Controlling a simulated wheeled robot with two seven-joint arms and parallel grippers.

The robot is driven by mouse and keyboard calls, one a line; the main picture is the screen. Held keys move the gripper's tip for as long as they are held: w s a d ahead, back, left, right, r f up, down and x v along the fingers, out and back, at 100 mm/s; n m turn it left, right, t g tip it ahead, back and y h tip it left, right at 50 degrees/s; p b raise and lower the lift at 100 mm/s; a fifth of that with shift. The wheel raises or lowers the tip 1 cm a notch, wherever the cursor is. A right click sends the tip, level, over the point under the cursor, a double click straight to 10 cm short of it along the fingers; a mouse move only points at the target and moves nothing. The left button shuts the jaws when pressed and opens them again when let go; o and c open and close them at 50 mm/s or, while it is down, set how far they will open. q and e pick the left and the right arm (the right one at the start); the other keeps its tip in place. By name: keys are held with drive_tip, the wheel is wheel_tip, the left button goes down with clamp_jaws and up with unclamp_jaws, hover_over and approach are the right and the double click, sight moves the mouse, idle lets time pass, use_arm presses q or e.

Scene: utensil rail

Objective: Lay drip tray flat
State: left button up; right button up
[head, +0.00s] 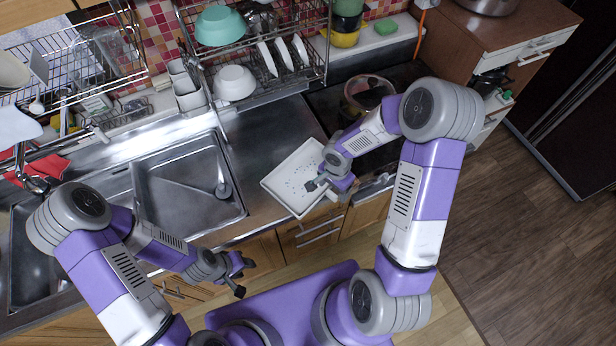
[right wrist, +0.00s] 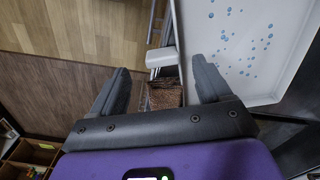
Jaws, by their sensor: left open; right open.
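The white drip tray (head: 280,182), with a raised rim and blue drops on it, is at the front edge of the counter, right of the sink. Its near corner seems to reach past the counter edge; I cannot tell if it lies fully flat. In the right wrist view the tray (right wrist: 215,70) fills the upper right. My right gripper (head: 313,186) is open at the tray's right side, hiding part of it. In the wrist view its right finger overlaps the tray's edge; contact is unclear. My left gripper (head: 241,280) is open and empty in front of the cabinets.
A steel sink (head: 185,185) lies left of the tray. A dark stove with a glass-lidded pot (head: 368,92) is behind my right forearm. A dish rack (head: 265,75) with bowls stands at the back. The counter between sink and stove is clear behind the tray.

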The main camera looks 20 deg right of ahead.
sight(332, 193)
drive_tip(key=shift+w+a+f, duration=0.1)
drive_tip(key=shift+w+f, duration=0.1)
drive_tip(key=shift+f, duration=1.3)
drive_tip(key=shift+c, duration=0.4)
clamp_jaws()
wheel_tip(332, 193, up, 10)
drive_tip(key=p, duration=0.1)
drive_tip(key=c, duration=0.6)
unclamp_jaws()
clamp_jaws()
